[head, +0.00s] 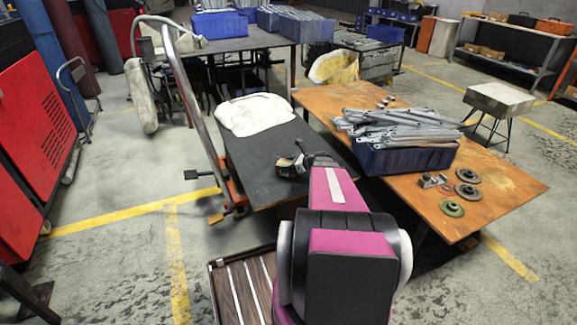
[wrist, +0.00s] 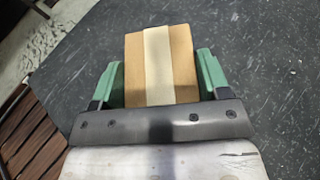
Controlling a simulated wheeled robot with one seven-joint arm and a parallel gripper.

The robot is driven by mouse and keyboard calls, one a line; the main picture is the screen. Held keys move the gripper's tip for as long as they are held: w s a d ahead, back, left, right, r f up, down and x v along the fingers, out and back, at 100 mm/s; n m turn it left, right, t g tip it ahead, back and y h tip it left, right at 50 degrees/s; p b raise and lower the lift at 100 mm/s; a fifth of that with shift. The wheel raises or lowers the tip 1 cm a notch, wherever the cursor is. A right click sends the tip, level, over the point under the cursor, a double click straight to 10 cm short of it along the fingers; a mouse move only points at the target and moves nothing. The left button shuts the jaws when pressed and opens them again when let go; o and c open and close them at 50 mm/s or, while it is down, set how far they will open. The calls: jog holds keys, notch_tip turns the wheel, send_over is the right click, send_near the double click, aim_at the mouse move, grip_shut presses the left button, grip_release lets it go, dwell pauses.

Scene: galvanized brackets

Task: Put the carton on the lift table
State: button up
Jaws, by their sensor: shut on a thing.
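The carton (wrist: 172,65) is a small brown box with a pale tape strip down its middle. In the wrist view it sits between the green fingers of my gripper (wrist: 160,78), which is shut on it. In the head view my gripper (head: 291,165) is over the dark top of the lift table (head: 262,160), and the carton is mostly hidden there. The lift table has a tall metal handle and orange parts at its left. I cannot tell whether the carton touches the tabletop.
A white cloth or sack (head: 255,114) lies on the lift table's far end. At the right, a rusty-topped table (head: 490,195) holds a blue bin (head: 405,159) heaped with metal brackets and several round parts. The lift table's near middle is clear.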

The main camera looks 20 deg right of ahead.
jog(key=shift+f, duration=0.1)
jog(key=o, duration=1)
